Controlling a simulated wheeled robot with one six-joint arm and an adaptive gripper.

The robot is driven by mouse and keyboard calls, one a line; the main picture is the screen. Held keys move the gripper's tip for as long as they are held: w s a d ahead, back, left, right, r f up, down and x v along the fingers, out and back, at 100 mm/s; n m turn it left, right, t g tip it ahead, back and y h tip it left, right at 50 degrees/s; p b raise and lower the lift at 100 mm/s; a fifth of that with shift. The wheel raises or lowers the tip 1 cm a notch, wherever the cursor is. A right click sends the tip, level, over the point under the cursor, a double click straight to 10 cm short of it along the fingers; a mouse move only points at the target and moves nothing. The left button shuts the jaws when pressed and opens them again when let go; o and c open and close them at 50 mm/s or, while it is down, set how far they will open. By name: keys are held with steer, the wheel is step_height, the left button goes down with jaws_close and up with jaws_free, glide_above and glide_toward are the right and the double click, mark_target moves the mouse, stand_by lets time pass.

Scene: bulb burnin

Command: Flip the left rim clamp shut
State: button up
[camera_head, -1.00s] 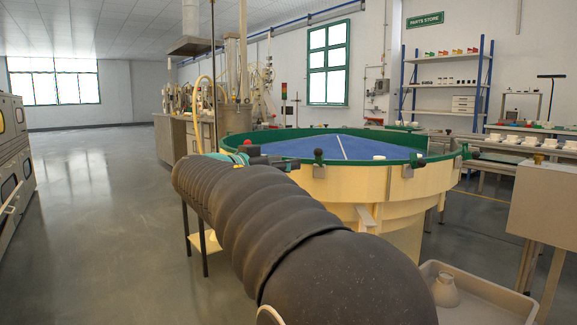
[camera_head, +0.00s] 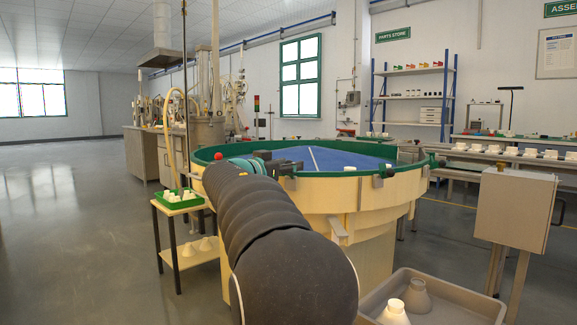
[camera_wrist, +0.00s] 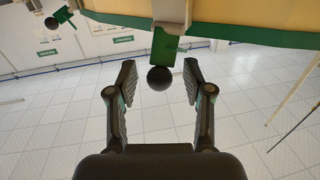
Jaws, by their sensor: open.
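In the wrist view, a rim clamp with a green lever (camera_wrist: 163,47) and a black ball knob (camera_wrist: 159,78) hangs from the cream bowl's edge (camera_wrist: 235,12). My gripper (camera_wrist: 159,68) is open, its two fingers either side of the knob with gaps on both sides; it holds nothing. A second clamp with a black knob (camera_wrist: 51,22) shows at the upper left. In the head view, my arm reaches to the near left rim of the bowl (camera_head: 335,196) and hides part of it.
A small table with a green tray (camera_head: 181,203) of white parts stands left of the bowl. A grey bin (camera_head: 455,300) with white cones is at the lower right, below a beige cabinet (camera_head: 514,212). Open floor (camera_head: 75,225) lies to the left.

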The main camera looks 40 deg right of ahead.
steer(key=shift+w+d, duration=0.1)
steer(key=shift+d, duration=0.2)
jaws_close()
